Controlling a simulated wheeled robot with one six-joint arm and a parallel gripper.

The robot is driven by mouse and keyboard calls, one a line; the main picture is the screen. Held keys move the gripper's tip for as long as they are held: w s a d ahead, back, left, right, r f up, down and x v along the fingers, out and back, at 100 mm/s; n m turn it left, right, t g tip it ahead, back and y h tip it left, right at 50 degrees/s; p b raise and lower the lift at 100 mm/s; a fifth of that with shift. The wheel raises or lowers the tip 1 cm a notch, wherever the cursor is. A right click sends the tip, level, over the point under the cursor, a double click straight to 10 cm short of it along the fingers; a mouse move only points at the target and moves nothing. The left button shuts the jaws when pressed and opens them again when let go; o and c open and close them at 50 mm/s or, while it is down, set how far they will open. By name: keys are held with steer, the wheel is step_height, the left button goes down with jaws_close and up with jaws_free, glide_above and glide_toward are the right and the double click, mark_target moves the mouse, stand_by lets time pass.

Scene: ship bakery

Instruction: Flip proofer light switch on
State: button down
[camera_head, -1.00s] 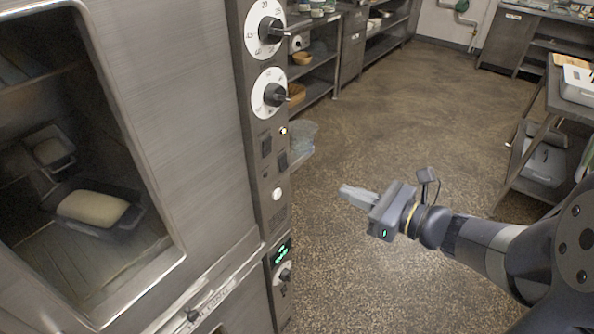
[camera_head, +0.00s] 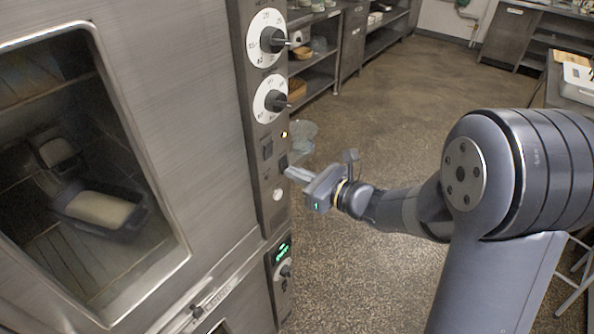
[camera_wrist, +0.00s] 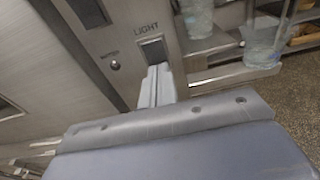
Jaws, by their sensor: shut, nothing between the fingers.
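The proofer (camera_head: 180,110) is a steel cabinet with a control strip on its right edge. The light switch is a dark rocker under the word LIGHT in the wrist view (camera_wrist: 153,50); it also shows in the head view (camera_head: 283,161). My gripper (camera_head: 288,172) is shut and empty, with its fingertips right at the lower part of this switch. In the wrist view the fingertips (camera_wrist: 160,70) overlap the switch's lower edge; I cannot tell whether they touch it. Whether the rocker is tipped on or off is unclear.
A second dark rocker (camera_head: 267,150) sits to the left of the light switch. Two round dials (camera_head: 268,38) are above, and a white button (camera_head: 278,195) and green display (camera_head: 282,251) below. Clear plastic containers (camera_wrist: 262,40) stand on a shelf just right of the strip.

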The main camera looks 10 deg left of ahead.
steer(key=shift+f, duration=0.1)
stand_by(0.3)
steer(key=s+d+f+b, duration=0.1)
steer(key=s+d+b, duration=0.4)
steer(key=d, duration=0.7)
steer(key=shift+d+f, duration=0.25)
steer(key=shift+f, duration=0.15)
steer(key=shift+a, duration=0.1)
